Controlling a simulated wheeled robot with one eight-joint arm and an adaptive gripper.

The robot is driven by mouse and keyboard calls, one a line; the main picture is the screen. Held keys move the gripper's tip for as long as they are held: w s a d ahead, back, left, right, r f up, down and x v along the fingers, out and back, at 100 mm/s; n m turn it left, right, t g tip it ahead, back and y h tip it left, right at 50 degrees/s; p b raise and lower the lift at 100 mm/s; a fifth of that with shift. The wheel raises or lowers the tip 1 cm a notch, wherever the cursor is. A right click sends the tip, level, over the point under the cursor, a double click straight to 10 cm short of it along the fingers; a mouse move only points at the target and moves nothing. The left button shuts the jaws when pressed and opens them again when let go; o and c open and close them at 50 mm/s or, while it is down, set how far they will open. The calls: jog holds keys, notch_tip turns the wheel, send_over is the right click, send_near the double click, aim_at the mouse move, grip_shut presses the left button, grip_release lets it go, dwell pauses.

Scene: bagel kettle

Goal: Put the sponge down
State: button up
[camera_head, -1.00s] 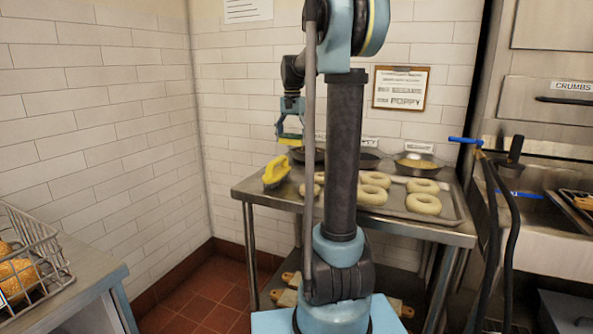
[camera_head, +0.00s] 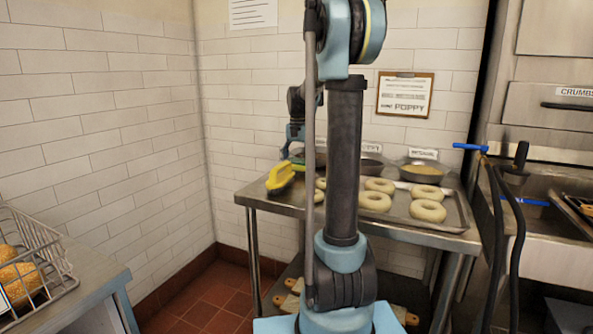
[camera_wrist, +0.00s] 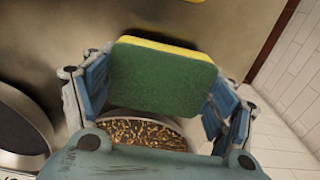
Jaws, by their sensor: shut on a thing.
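The sponge (camera_wrist: 160,78), a green scouring pad with a yellow layer along its far edge, sits between the two blue fingers of my gripper (camera_wrist: 158,95) in the wrist view. My gripper is shut on it.
A bowl of seeds (camera_wrist: 148,133) shows below the sponge in the wrist view, with a dark round pan (camera_wrist: 18,130) at left. Several pale bagels (camera_head: 428,211) lie on a tray to the right. The tiled wall (camera_head: 240,120) stands close behind the table.

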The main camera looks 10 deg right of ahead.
aim_at(298, 160)
jog(key=shift+f, duration=1.1)
jog(key=shift+f, duration=0.1)
jog(key=o, duration=1.4)
notch_tip(298, 160, up, 12)
jog(key=shift+r, duration=0.15)
